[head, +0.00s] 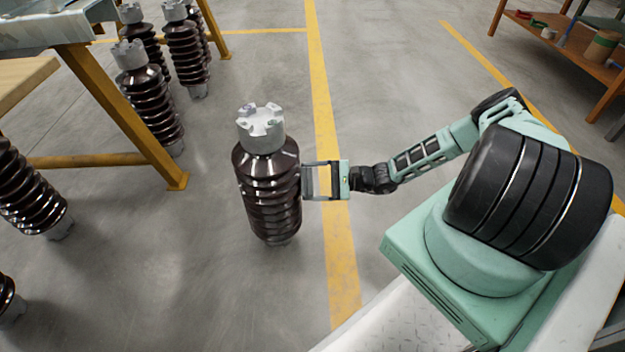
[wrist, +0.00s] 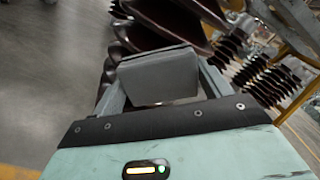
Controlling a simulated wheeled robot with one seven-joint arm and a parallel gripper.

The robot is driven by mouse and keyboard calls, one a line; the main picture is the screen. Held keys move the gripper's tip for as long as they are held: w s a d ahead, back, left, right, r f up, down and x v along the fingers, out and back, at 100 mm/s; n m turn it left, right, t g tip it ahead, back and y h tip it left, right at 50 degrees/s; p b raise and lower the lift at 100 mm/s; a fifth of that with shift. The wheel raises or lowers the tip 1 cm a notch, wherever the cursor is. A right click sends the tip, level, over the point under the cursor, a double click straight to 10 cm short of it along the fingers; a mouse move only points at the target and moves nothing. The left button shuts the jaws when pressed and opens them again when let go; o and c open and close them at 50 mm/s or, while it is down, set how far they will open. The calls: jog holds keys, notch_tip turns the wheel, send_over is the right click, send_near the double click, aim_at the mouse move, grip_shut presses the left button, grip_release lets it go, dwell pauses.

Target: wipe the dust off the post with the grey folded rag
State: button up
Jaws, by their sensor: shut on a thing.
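The post (head: 268,185) is a dark brown, glossy ribbed insulator with a grey metal cap, standing upright on the floor left of my gripper. Its brown ribs (wrist: 165,22) fill the top middle of the wrist view. My gripper (head: 307,180) is level with the post's upper-middle ribs, at its right side. It is shut on the grey folded rag (wrist: 158,78), a flat grey block between the two fingers in the wrist view. The rag is up against or very near the ribs; I cannot tell if it touches. I cannot make out dust on the post.
More ribbed posts (head: 148,98) stand at the back left, others at the left edge. A table with yellow legs (head: 125,110) is at the upper left. A brown shelf (head: 560,50) with small items is at the upper right. The floor around the post is clear, with yellow lines (head: 335,235).

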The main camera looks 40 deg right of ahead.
jog(key=shift+a+r+p, duration=0.1)
jog(key=shift+r+p, duration=4.7)
jog(key=shift+r, duration=0.65)
jog(key=shift+f, duration=0.1)
jog(key=shift+v, duration=3.1)
jog(key=shift+f, duration=0.1)
jog(key=shift+v, duration=1.5)
